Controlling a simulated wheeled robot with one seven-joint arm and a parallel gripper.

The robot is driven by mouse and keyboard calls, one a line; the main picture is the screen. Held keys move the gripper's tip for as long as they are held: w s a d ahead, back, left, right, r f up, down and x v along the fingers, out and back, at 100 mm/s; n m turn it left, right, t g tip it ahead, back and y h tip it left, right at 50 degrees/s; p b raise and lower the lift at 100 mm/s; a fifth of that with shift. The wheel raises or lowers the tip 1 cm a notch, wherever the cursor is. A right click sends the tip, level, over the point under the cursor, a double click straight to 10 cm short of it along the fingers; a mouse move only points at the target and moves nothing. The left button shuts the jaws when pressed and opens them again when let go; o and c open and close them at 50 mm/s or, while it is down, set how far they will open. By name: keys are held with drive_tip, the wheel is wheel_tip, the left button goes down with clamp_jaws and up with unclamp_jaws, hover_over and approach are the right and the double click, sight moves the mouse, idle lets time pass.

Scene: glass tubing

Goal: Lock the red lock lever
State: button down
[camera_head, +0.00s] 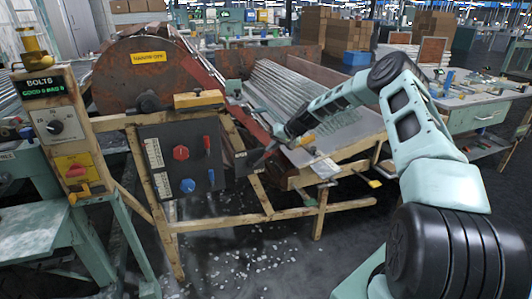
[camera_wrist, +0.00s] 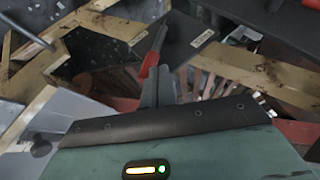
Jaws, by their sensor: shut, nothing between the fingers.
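A dark control panel (camera_head: 165,168) stands left of my gripper in the head view. It carries a red knob (camera_head: 181,152), a blue knob (camera_head: 187,185) and a small upright red lever (camera_head: 207,145) near its right edge. My gripper (camera_head: 259,163) is to the right of this panel, pointing left and down. In the wrist view my gripper (camera_wrist: 158,84) is shut and empty. A red lever (camera_wrist: 150,59) with a grey end shows just beyond the fingertips; the fingers partly cover its lower end. I cannot tell whether they touch, or which lever of the head view this is.
A wooden frame (camera_head: 270,216) surrounds the panel. A rusty drum (camera_head: 130,75) stands behind, and a ribbed grey sheet bed (camera_head: 300,95) lies to the right. A control box with a yellow-backed red switch (camera_head: 74,168) is at the left. The floor in front is open.

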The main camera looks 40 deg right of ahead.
drive_tip(key=shift+s+d+f+m+t+y+b, duration=0.2)
drive_tip(key=shift+d+f+y+b, duration=0.3)
drive_tip(key=shift+f+b, duration=0.3)
drive_tip(key=shift+s+d+f+m+t+y+b, duration=0.1)
drive_tip(key=shift+d+f+t+y+b, duration=0.1)
drive_tip(key=shift+d+f+y+b, duration=0.5)
drive_tip(key=shift+s+d+f+m+t+y+b, duration=0.1)
drive_tip(key=shift+d+f+t+y+b, duration=0.15)
drive_tip(key=shift+f+b, duration=0.55)
drive_tip(key=shift+r, duration=0.1)
